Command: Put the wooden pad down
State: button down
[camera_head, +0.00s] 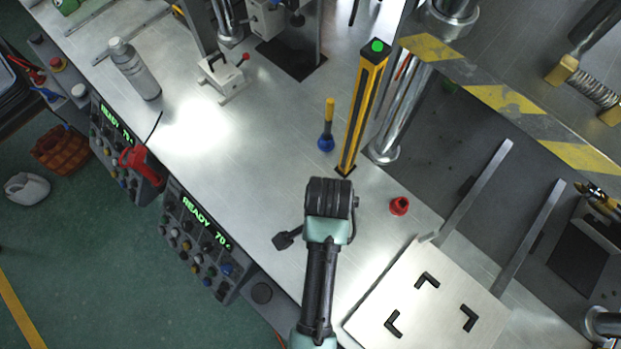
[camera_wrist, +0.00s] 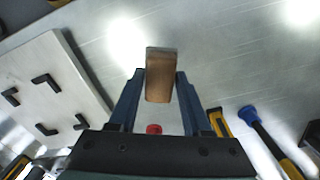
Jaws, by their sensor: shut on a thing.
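The wooden pad (camera_wrist: 161,58) is a brown block, seen in the wrist view standing up between the fingers. My gripper (camera_wrist: 160,88) is shut on it, with a dark blue finger on each side. The pad is over the bare metal table (camera_wrist: 225,55); I cannot tell the gap beneath it. In the head view my arm ends above the table left of the white plate, and it hides the fingers and pad.
A pale plate with black corner brackets (camera_head: 385,288) lies at lower right. A red cap (camera_head: 399,206), a blue-and-yellow tool (camera_head: 326,141) and a yellow-black post (camera_head: 364,108) stand nearby. Control boxes (camera_head: 190,240) line the left edge. The table left of my arm is largely clear.

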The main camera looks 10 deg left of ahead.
jog(key=f, duration=0.4)
jog(key=shift+s+d, duration=0.15)
jog(key=shift+s, duration=0.2)
jog(key=shift+w+f, duration=0.1)
jog(key=shift+f, duration=2.15)
jog(key=shift+f, duration=0.1)
jog(key=shift+c, duration=1.7)
grip_release()
jog(key=r, duration=1.2)
jog(key=shift+w+r, duration=0.15)
jog(key=shift+w, duration=0.05)
